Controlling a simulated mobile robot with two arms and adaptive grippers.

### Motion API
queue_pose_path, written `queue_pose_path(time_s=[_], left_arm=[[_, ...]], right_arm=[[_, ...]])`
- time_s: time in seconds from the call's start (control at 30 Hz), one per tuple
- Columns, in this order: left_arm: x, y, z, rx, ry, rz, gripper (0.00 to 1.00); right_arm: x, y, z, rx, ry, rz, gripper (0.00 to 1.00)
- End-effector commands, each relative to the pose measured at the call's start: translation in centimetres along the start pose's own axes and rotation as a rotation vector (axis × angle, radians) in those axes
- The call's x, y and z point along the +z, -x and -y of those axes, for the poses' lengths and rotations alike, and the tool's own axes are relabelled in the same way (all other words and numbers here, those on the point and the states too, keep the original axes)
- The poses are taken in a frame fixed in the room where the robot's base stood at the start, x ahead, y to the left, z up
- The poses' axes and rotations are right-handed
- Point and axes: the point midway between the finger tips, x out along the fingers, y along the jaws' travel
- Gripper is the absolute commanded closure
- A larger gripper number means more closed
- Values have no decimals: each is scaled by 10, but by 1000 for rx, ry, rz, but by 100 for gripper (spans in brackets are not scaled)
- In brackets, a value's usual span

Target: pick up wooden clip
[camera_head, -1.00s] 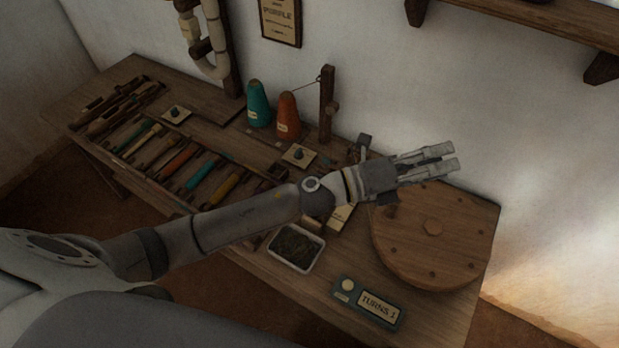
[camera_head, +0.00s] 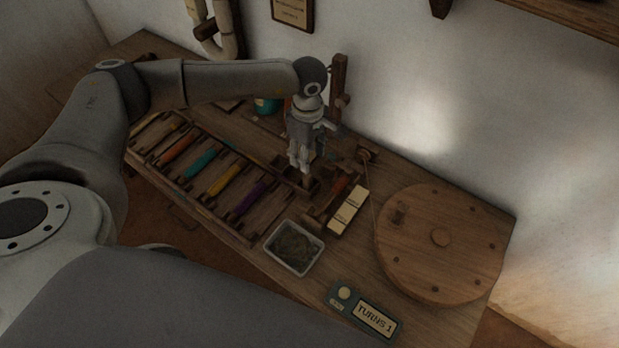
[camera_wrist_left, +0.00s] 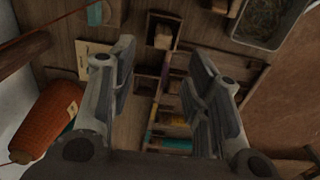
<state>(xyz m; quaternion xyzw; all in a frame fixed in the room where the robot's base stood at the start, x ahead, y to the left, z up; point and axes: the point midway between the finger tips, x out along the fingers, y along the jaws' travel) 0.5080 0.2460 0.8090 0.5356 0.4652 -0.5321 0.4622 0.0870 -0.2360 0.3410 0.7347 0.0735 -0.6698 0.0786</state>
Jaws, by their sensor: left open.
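My left gripper (camera_head: 299,171) points down over the bench, above the small dark wooden holder at the right end of the shuttle rack. In the left wrist view the fingers (camera_wrist_left: 162,62) are spread apart with nothing between them. A small wooden piece (camera_wrist_left: 163,37), which looks like the wooden clip, sits in a dark compartment beyond the fingertips, apart from them. In the head view the gripper hides most of that spot, so I cannot make out the clip there. My right gripper is not in view.
A rack (camera_head: 200,173) of coloured bobbins lies left of the gripper. An orange thread cone (camera_wrist_left: 45,118) shows close in the wrist view.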

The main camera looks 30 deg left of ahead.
Motion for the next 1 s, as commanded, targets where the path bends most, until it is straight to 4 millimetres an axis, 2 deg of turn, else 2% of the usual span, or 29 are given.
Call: queue_pose_path(time_s=[0.1, 0.2, 0.43, 0.7, 1.0], left_arm=[[1, -21, 2, -5, 1, 2, 55], [2, -34, 1, -3, 1, 3, 55], [2, -52, 2, -3, 2, 5, 55], [4, -90, 3, -1, 2, 6, 55], [3, -95, 3, 0, 1, 6, 57]], right_arm=[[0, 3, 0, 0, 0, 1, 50], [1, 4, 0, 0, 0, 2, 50], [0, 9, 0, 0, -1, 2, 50], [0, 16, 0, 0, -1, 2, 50], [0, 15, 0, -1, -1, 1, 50]])
